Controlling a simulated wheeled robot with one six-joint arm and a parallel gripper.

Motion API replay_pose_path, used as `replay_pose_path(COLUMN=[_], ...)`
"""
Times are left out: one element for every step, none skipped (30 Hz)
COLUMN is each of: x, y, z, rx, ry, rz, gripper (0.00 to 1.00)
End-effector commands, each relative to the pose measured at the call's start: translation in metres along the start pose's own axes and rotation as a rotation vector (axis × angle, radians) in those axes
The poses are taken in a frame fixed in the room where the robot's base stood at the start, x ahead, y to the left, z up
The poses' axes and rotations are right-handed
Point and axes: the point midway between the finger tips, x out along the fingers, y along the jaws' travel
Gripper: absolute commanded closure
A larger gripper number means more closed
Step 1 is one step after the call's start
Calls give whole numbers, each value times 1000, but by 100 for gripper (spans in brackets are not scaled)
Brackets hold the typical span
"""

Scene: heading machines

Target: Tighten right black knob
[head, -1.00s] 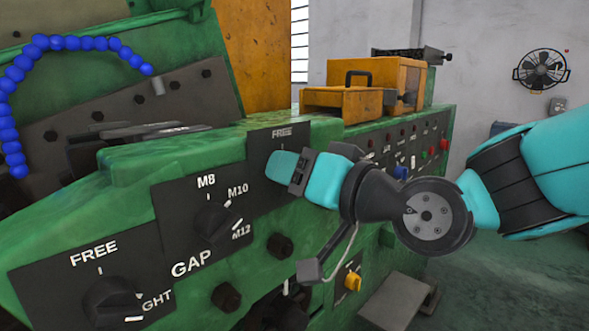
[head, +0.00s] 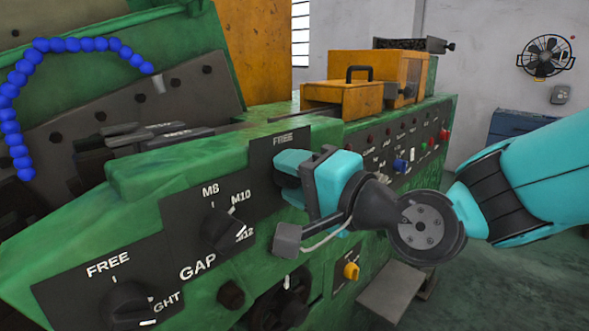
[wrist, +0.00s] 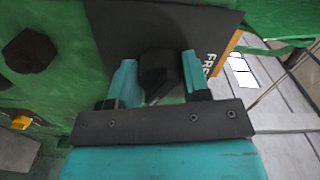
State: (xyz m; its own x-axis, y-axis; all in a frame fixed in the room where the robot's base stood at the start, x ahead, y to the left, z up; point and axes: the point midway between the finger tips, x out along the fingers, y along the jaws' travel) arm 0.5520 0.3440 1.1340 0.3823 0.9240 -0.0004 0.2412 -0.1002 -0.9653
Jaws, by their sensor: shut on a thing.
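The right black knob (wrist: 158,72) sits on a black panel (wrist: 130,20) with a FREE label, which is turned sideways in the wrist view. My gripper (wrist: 157,80) has one teal finger on each side of the knob and is shut on it. In the head view my gripper (head: 290,172) covers the knob below the right-hand FREE label, so its pointer cannot be seen there. A label opposite FREE on this panel is hidden.
The GAP knob (head: 222,230) and the left FREE knob (head: 127,305) are to the left on the green machine (head: 180,165). Buttons, including a blue one (head: 400,165), line the panel to the right. A yellow knob (head: 351,271) is below.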

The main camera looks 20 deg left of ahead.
Motion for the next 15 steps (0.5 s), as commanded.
replay_pose_path(x=[0, 0, 0, 0, 0, 0, 0, 0, 0, 0, 0, 0, -1, -1, -1], y=[-1, -1, -1, -1, 0, 0, 0, 0, 0, 0, 0, 0, 0, 0, 0], z=[0, 0, 0, 0, 0, 0, 0, 0, 0, 0, 0, 0, 0, 0, 0], rx=[15, 23, 31, 36, 41, 46, 49, 51, 53, 54, 55, 55, 55, 55, 54], ry=[0, 0, 0, 1, 0, 1, 1, 1, 0, 0, 0, 0, 0, 0, 0], rz=[0, 0, 0, 0, 0, 0, 0, 0, 0, 0, 0, 0, 0, 0, 0], gripper=[80, 80, 80, 80, 80, 80, 80, 80, 80, 80, 80, 80, 80, 80, 80])
